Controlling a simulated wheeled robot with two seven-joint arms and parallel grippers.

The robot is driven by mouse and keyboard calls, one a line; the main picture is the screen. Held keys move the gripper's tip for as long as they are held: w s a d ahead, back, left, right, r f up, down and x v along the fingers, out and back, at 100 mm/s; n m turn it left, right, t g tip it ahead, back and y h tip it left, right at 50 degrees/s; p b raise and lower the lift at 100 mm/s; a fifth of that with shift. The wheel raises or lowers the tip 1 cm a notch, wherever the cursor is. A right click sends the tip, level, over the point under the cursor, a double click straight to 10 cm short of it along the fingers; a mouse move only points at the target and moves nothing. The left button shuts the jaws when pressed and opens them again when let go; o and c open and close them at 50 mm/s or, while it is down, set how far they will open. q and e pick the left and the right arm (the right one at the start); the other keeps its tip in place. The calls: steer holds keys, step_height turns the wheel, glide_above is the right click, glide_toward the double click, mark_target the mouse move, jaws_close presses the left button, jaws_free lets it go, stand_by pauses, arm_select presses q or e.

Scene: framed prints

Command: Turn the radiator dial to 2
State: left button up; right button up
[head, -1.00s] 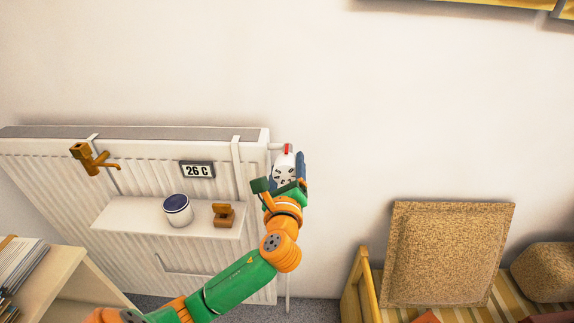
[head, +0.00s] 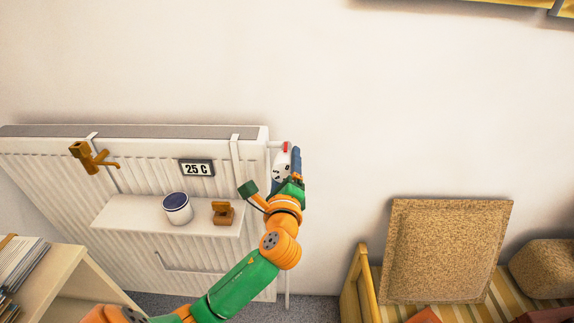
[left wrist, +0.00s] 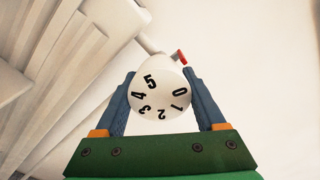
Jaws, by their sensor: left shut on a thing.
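The radiator dial (left wrist: 158,92) is a white round knob with black numbers 0 to 5 on its face. A red mark (left wrist: 182,57) stands beside it at the upper right, nearest the 0, by the gap between 0 and 5. The 2 is at the bottom of the face. My left gripper (left wrist: 160,85) is shut on the dial, one blue finger on each side. In the head view the dial (head: 281,170) is at the radiator's right end, partly hidden by my left gripper (head: 287,165). My right gripper is not in view.
A jar (head: 177,208) and small brown object (head: 223,212) stand on the shelf. A bench with cushions (head: 448,250) is at right.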

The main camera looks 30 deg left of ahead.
mark_target(285, 175)
arm_select(q)
steer(key=o, duration=1.3)
steer(key=shift+s, duration=0.1)
steer(key=b+v, duration=0.1)
steer(key=v, duration=0.5)
steer(key=shift+s+d, duration=0.3)
steer(key=shift+s, duration=0.2)
steer(key=shift+w, duration=0.1)
steer(key=shift+f, duration=0.1)
